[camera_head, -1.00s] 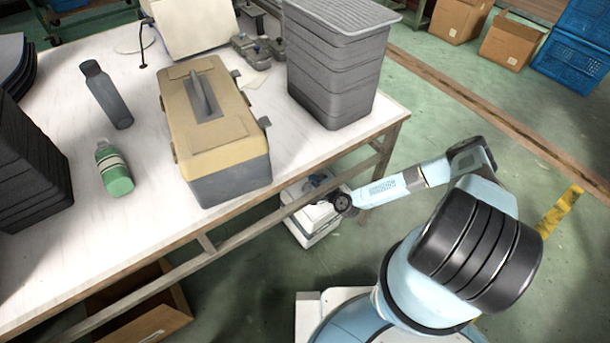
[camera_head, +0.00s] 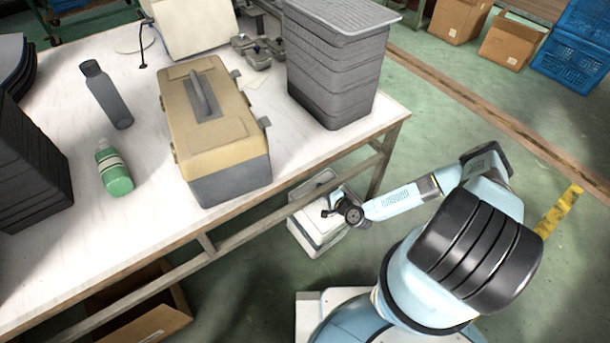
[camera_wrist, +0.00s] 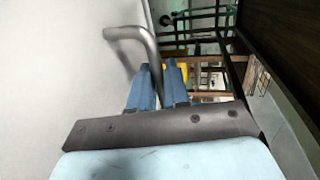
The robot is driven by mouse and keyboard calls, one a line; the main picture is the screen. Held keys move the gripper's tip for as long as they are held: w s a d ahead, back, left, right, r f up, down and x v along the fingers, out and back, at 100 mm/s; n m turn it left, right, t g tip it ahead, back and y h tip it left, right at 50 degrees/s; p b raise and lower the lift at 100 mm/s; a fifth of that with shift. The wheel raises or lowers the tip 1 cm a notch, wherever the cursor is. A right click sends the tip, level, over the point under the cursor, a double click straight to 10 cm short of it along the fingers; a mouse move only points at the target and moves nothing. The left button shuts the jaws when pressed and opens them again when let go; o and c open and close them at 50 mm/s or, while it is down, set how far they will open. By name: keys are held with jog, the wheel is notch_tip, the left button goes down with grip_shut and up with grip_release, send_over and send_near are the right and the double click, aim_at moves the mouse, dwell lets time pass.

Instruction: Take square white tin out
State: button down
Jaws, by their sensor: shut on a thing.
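The square white tin (camera_head: 309,242) shows in the head view as a pale box below the table's right front edge. The table edge and my arm hide parts of it. My gripper (camera_head: 330,212) is at its upper part. In the wrist view, a broad white surface (camera_wrist: 55,70) fills the left side, with a bent grey metal handle (camera_wrist: 130,36) on it. The blue fingers of my gripper (camera_wrist: 162,80) are close together where the handle's end runs down between them. My gripper is shut on the handle; the exact contact is partly hidden.
The white table (camera_head: 60,255) carries a beige and grey toolbox (camera_head: 225,150), a stack of grey trays (camera_head: 335,75), a grey bottle (camera_head: 108,95) and a green bottle (camera_head: 115,170). A wooden rail (camera_head: 250,232) runs below the table. Green floor lies open at right.

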jog(key=s+d, duration=0.9)
jog(key=s, duration=0.5)
jog(key=s+d, duration=0.9)
jog(key=s, duration=0.5)
jog(key=shift+d, duration=0.25)
dwell(2.2)
jog(key=shift+w, duration=0.1)
